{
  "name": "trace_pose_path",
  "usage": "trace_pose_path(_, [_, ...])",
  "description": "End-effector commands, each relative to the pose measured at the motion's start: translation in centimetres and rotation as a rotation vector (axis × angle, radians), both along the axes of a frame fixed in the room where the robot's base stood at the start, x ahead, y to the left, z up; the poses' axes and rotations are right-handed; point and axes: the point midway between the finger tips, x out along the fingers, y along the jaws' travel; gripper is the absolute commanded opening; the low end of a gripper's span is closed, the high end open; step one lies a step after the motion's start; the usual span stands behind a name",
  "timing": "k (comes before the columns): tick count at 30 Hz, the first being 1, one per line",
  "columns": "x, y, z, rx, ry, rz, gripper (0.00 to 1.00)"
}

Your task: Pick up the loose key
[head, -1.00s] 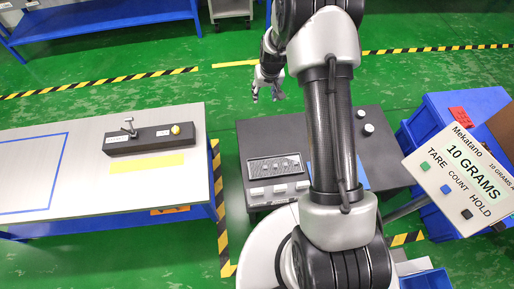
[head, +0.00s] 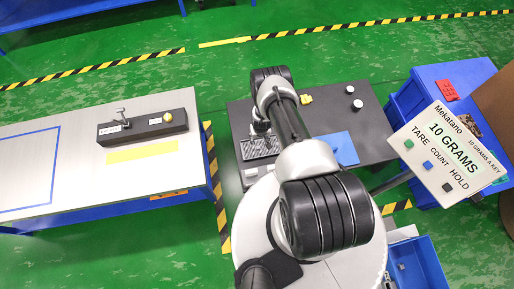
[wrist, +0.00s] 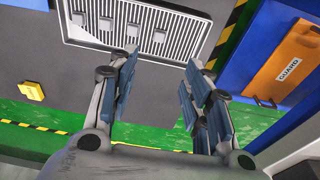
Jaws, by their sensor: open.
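A dark table (head: 372,140) carries a ribbed panel (head: 262,148) partly covered by my arm. In the wrist view the ribbed panel (wrist: 195,35) has several grey square keys (wrist: 132,30) along it. I cannot tell which key is the loose one. My gripper (wrist: 160,68) is open and empty in the wrist view, its two blue-padded fingers apart below the panel in the picture. In the head view the gripper is mostly hidden by my arm.
A small yellow block (head: 305,99) and two white knobs (head: 353,96) sit on the dark table, beside a blue sheet (head: 340,148). A sign (head: 447,150) reading 10 GRAMS stands right. A bench (head: 75,170) with a black bar (head: 145,128) stands left.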

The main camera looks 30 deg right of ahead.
Motion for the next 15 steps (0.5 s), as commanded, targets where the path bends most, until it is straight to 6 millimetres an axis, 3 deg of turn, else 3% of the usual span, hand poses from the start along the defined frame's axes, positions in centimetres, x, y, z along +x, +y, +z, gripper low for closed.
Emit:
trace_pose_path(1, [0.1,0.0,-1.1,0.0,0.0,0.001,0.45])
trace_pose_path(15, [0.7,-0.2,-5.9,0.001,0.002,0.0,0.45])
